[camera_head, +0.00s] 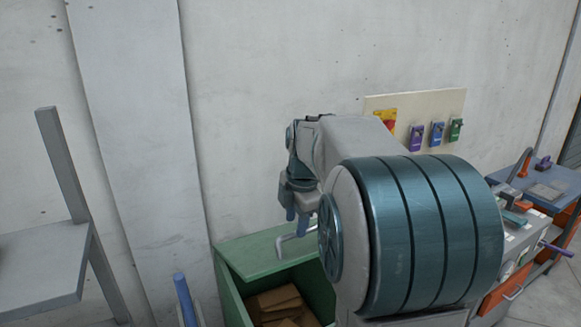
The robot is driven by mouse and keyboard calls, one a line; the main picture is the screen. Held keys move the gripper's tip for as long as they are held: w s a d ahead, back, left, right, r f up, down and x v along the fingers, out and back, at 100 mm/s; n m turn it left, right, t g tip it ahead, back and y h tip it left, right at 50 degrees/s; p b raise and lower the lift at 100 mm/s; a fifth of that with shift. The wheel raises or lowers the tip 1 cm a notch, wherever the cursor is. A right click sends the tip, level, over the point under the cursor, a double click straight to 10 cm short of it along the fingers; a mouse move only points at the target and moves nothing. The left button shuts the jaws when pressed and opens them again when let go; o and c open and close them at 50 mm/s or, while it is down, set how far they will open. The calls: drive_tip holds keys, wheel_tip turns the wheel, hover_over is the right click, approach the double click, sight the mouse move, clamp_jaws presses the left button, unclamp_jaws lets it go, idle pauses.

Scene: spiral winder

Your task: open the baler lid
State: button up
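The baler is a green open box (228,290) at the bottom centre, with brown cardboard (278,303) inside. A flat green panel, which looks like its lid (250,247), lies along its back upper part. Whether the panel is shut or partly raised is hard to tell. A pale grey bent handle (283,241) stands on the panel's right part. My gripper (297,218) points down just above the handle, with two blue fingers a little apart and nothing seen between them. Contact with the handle does not show. My own large ribbed arm part hides the box's right side.
A wall with a pillar (140,150) stands behind the box. A grey frame with a shelf (40,265) is at left, and a blue post (185,298) stands left of the box. A tool board (440,105) and a blue bench (535,185) are at right.

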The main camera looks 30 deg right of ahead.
drive_tip(key=w+r+p, duration=0.2)
drive_tip(key=w+r, duration=0.1)
drive_tip(key=r, duration=1)
drive_tip(key=shift+w+r, duration=0.2)
drive_tip(key=shift+w, duration=0.2)
idle(0.5)
drive_tip(key=shift+a, duration=0.1)
idle(0.4)
drive_tip(key=s+a+f+m+b, duration=0.2)
drive_tip(key=s+a+f+m, duration=0.2)
drive_tip(key=s+f+m, duration=0.2)
drive_tip(key=s+a+f+m+t+b, duration=0.1)
drive_tip(key=s+a+f+m, duration=0.3)
drive_tip(key=s+f, duration=0.5)
drive_tip(key=s+a+f+m+b, duration=0.3)
drive_tip(key=s+a+f+m, duration=0.2)
drive_tip(key=s+f+m, duration=0.2)
drive_tip(key=shift+s+f+m+t, duration=0.2)
drive_tip(key=shift+s+m+t, duration=0.15)
drive_tip(key=shift+m, duration=0.35)
drive_tip(key=shift+d, duration=0.1)
